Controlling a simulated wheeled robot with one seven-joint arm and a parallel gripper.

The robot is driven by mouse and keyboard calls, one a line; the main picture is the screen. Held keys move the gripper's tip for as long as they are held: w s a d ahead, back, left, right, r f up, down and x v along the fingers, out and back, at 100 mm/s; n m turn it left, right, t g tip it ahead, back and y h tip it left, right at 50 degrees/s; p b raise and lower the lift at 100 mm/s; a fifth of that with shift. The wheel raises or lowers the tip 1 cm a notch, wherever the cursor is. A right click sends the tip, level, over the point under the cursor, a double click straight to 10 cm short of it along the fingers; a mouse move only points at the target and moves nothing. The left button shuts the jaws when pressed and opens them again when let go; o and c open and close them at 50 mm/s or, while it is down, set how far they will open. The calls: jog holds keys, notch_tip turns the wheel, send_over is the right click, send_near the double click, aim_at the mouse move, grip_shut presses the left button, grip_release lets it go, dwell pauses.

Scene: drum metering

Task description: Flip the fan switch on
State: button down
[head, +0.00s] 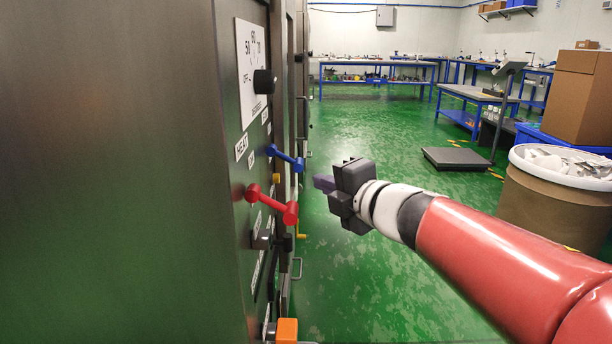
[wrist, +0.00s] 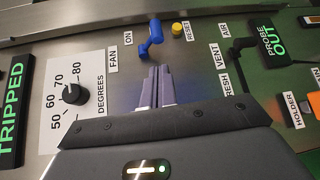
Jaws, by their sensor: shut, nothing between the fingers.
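The fan switch is a blue lever (head: 286,158) on the steel control panel at the left in the head view. In the wrist view the blue lever (wrist: 152,40) stands beside the FAN and ON labels, just beyond my fingertips. My gripper (head: 318,182) is to the right of the lever in the head view, its fingers shut and empty and pointing at the panel. The closed fingers also show in the wrist view (wrist: 156,72). A small gap seems to separate them from the lever; I cannot tell if they touch.
A red lever (head: 272,203) sits near the blue one. A yellow RESET button (wrist: 180,28), a black DEGREES dial (wrist: 74,94) and a black VENT lever (wrist: 240,46) are also on the panel. A drum (head: 555,205) stands at the right.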

jog(key=shift+a+f+n, duration=0.1)
jog(key=shift+a+n, duration=0.1)
jog(key=shift+n, duration=0.1)
jog(key=b, duration=0.1)
send_near(287, 159)
jog(key=w+a+f, duration=0.3)
jog(key=w+a, duration=0.1)
jog(key=shift+w+a, duration=0.2)
jog(key=shift+w, duration=0.15)
jog(key=shift+r, duration=0.1)
jog(key=shift+d+r+p, duration=0.1)
jog(key=shift+r+p, duration=0.05)
jog(key=shift+p, duration=0.6)
